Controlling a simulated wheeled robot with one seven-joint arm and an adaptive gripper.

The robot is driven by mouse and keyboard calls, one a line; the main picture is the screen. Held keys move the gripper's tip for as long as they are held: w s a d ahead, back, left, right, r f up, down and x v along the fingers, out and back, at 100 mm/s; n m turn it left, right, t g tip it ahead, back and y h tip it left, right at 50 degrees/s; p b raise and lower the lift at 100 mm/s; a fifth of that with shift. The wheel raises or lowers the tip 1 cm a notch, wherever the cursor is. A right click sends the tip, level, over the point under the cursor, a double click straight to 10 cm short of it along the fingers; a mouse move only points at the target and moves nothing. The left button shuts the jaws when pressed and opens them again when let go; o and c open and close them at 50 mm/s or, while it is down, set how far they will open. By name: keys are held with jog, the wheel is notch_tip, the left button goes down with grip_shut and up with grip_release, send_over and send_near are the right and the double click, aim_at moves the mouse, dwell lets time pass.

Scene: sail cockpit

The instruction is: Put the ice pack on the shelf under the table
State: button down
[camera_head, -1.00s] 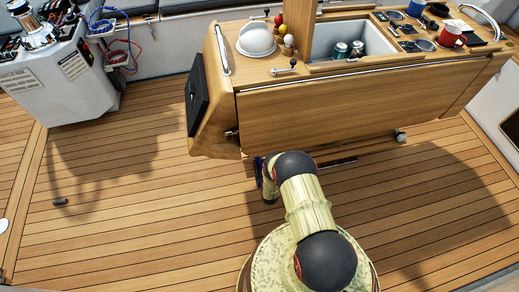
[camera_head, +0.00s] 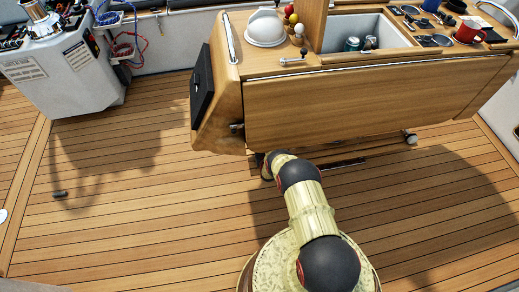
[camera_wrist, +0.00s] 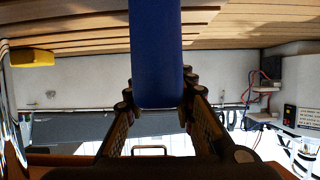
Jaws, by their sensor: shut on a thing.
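The ice pack (camera_wrist: 156,45) is a blue slab in the middle of the wrist view, running up from between the fingertips. My gripper (camera_wrist: 157,97) is shut on it, with one finger on each side. In the head view my arm reaches to the lower left edge of the wooden table (camera_head: 375,100), and its end goes under it. The gripper and the ice pack are hidden there. The shelf under the table cannot be made out in the head view.
A white bowl-like thing (camera_head: 265,28), a sink recess and a red mug (camera_head: 468,32) are on the tabletop. A grey-white console (camera_head: 65,65) stands at the upper left. A yellow thing (camera_wrist: 32,58) shows in the wrist view. The deck left of my arm is mostly clear.

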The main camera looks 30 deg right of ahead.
jog(key=shift+w+f, duration=0.1)
jog(key=shift+f, duration=0.35)
jog(key=shift+r, duration=0.15)
jog(key=c, duration=1.5)
grip_release()
jog(key=shift+f, duration=0.2)
jog(key=p+v, duration=0.5)
jog(key=v, duration=0.7)
jog(key=shift+a, duration=0.1)
